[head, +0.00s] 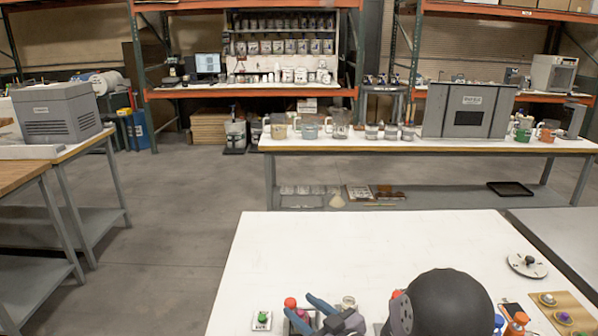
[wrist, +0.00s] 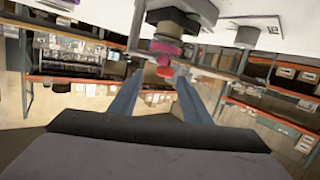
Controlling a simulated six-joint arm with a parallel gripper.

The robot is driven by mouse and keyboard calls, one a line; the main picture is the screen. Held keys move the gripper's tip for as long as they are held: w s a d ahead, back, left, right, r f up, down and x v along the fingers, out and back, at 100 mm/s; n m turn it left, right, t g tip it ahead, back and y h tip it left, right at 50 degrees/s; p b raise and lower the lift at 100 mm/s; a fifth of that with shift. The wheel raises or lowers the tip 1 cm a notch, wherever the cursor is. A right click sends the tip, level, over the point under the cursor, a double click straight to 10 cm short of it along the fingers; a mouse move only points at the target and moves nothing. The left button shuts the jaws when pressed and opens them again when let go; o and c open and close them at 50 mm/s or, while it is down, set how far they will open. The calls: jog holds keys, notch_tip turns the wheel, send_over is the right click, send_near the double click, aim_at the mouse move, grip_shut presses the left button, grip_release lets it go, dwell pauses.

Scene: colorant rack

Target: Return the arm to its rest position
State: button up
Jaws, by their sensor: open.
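My gripper (head: 299,304) shows low in the head view, over the near white table. Its two blue-grey fingers are spread apart. In the wrist view, my gripper (wrist: 160,80) also has its fingers apart with nothing clamped between them. A red rounded cap (head: 290,303) is close to the fingertips in the head view; whether they touch it cannot be told. In the wrist view, a red piece (wrist: 165,72) and a magenta piece (wrist: 168,47) appear beyond and between the fingers, near a dark block (wrist: 180,22).
The near white table (head: 300,240) has clear room at its back and middle. A green-topped item (head: 262,317) stands left of my gripper. Orange-capped bottle (head: 517,322) and a tan board (head: 560,312) with several knobs are at right. A far bench (head: 400,147) holds jugs.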

jog(key=s+d+m+g+h+p, duration=0.4)
jog(key=s+d+h, duration=0.4)
jog(key=d, duration=0.5)
jog(key=s+r+m+g+h+p, duration=0.1)
jog(key=s+m+g, duration=0.3)
jog(key=s, duration=1.5)
jog(key=g, duration=0.4)
jog(key=shift+s+d+r+g+p, duration=0.2)
jog(key=shift+d+g+p, duration=0.1)
jog(key=shift+g+p, duration=0.1)
jog(key=shift+o, duration=0.3)
jog(key=shift+w, duration=0.15)
